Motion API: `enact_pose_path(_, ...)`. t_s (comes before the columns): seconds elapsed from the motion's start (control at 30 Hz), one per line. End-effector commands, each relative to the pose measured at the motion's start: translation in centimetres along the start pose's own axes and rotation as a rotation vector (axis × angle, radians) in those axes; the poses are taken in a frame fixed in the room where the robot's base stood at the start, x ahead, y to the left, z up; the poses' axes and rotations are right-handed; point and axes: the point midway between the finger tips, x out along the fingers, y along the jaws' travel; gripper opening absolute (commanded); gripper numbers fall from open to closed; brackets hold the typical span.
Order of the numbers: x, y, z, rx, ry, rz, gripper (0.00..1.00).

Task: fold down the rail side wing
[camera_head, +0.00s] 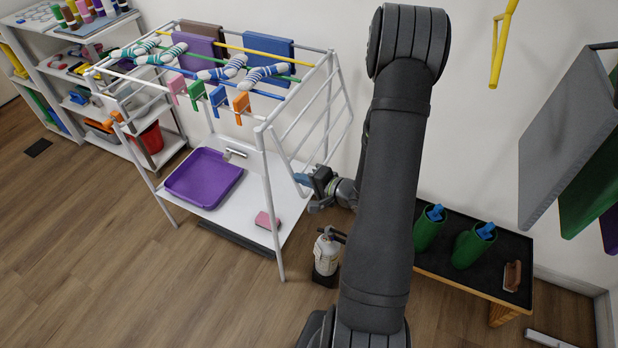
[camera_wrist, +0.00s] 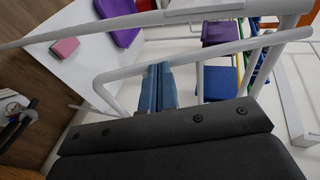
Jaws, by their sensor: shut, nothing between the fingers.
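The white drying rack (camera_head: 270,122) stands against the wall. Its side wing (camera_head: 343,118), a white tube frame, hangs from the right end of the rack's top, sloping down and slightly outward. My gripper (camera_head: 303,180) is at the wing's lower near corner, its blue fingers pointing left toward the rack. In the wrist view the blue fingers (camera_wrist: 157,88) are together with nothing between them. The wing's rounded tube (camera_wrist: 180,62) passes close by the fingertips; I cannot tell whether they touch. My gripper's body hides part of the wing there.
Socks, cloths and clips (camera_head: 240,103) hang on the rack's coloured rails. A purple tray (camera_head: 204,178) and pink sponge (camera_head: 267,221) lie on its lower shelf. A spray canister (camera_head: 326,254) stands below my gripper. A black-topped bench (camera_head: 447,262) with green holders is at right.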

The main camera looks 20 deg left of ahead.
Motion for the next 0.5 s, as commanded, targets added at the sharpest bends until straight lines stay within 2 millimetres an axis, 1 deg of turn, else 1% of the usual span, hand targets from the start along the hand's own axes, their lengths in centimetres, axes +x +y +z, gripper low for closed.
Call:
enact_pose_path(0.13,1.5,0.4,0.4,0.018,-0.002,-0.076,0.0)
enact_pose_path(0.33,3.4,0.5,0.7,0.036,-0.001,-0.181,0.0)
enact_pose_path(0.5,5.2,0.4,1.0,0.039,0.001,-0.208,0.0)
